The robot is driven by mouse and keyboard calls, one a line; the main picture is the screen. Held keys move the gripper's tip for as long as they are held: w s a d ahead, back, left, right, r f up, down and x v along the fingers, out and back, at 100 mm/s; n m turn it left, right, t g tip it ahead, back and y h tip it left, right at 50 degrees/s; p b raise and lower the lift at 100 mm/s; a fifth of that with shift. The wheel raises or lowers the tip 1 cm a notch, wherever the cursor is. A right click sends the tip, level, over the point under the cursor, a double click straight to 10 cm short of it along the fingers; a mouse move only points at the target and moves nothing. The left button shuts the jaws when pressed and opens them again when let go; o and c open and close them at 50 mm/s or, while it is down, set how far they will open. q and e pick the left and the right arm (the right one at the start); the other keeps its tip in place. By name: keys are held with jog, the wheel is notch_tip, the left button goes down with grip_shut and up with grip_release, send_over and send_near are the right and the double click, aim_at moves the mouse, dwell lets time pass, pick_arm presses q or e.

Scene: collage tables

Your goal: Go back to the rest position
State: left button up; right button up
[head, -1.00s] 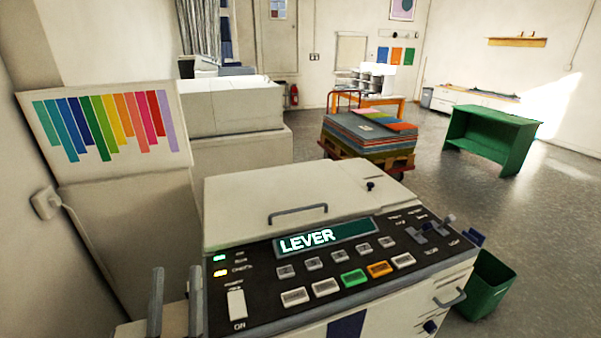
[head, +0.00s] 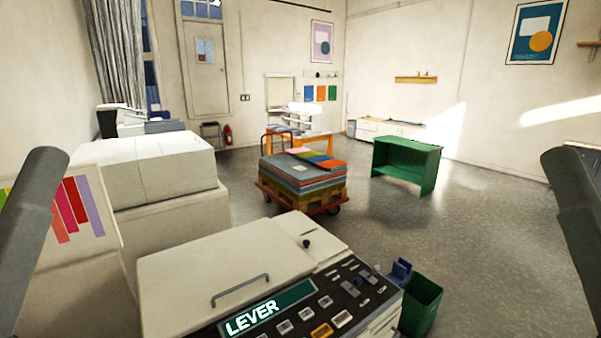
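Grey arm parts of mine show at the left edge and at the right edge of the head view. Neither gripper's fingers are in the picture, so I cannot see whether they hold anything. In front of me stands a cream printing machine (head: 215,268) with a dark control panel. Its green display (head: 268,310) reads LEVER. The lower part of the panel is cut off by the bottom of the picture.
A green bin (head: 421,308) stands right of the machine. A red cart (head: 325,203) with stacked coloured sheets is beyond it, and a green table (head: 405,165) is farther right. A bulky white machine (head: 150,165) is at left. Grey floor (head: 480,250) is open at right.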

notch_tip(320, 180, up, 30)
jog(key=p, duration=2.7)
notch_tip(320, 180, down, 59)
jog(key=b, duration=5.9)
